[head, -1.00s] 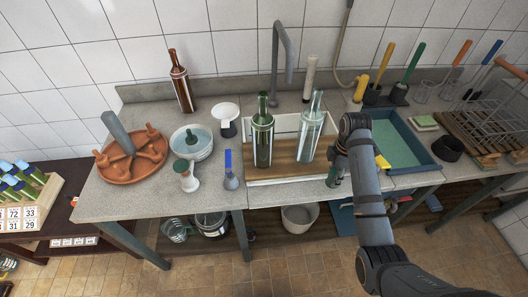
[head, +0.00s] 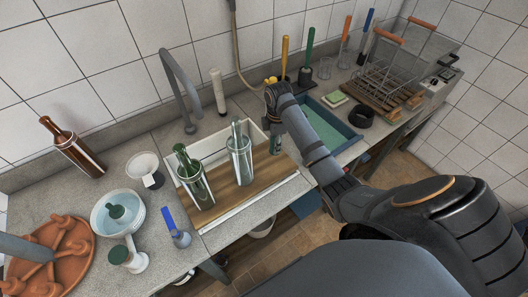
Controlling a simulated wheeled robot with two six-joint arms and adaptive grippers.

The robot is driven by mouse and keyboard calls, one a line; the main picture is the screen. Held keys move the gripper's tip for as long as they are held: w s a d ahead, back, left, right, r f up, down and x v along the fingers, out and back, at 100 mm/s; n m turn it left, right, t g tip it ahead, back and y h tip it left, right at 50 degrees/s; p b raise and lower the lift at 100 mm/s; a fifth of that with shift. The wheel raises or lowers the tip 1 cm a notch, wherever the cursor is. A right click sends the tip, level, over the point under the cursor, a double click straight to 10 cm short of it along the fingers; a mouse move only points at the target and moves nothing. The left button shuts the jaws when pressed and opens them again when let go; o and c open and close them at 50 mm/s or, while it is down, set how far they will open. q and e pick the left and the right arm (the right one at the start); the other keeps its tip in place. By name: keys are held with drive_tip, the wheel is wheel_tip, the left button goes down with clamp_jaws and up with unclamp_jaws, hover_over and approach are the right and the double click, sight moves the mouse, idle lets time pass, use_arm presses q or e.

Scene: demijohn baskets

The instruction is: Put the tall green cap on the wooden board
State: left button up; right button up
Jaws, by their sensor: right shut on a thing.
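The wooden board (head: 236,201) lies across the white sink and carries two clear containers, each with a bottle in it: a green bottle (head: 190,175) on the left and a paler one (head: 239,150) on the right. My right gripper (head: 276,143) is at the right end of the board, pointing down, shut on a small greenish thing. That thing is mostly hidden by the gripper, so I cannot tell its full shape or whether it touches the board. I cannot make out the tall green cap for certain. My left gripper is not in view.
A blue-rimmed basin (head: 327,124) stands right of the board, beyond my right forearm. A blue-topped bottle (head: 177,231), a green-topped white piece (head: 126,258) and stacked bowls (head: 117,212) stand to the left. A tap (head: 181,84) rises behind the sink. The board's front middle is bare.

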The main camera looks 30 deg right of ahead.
drive_tip(key=f, duration=0.2)
drive_tip(key=w+f, duration=0.1)
drive_tip(key=shift+f+p, duration=0.35)
drive_tip(key=shift+f, duration=0.7)
drive_tip(key=o, duration=0.8)
drive_tip(key=shift+s, duration=0.1)
drive_tip(key=shift+o, duration=0.7)
wheel_tip(320, 180, up, 8)
drive_tip(key=shift+b, duration=0.8)
wheel_tip(320, 180, up, 4)
drive_tip(key=p, duration=0.2)
drive_tip(key=shift+f+p, duration=0.15)
drive_tip(key=shift+p, duration=0.15)
drive_tip(key=shift+r+p, duration=0.3)
drive_tip(key=shift+r, duration=0.05)
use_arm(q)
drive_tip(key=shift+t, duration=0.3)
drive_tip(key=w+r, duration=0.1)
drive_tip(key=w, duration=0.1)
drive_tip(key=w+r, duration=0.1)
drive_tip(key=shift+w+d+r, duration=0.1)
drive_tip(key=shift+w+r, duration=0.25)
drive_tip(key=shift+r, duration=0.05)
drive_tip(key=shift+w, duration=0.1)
use_arm(e)
drive_tip(key=shift+f, duration=0.1)
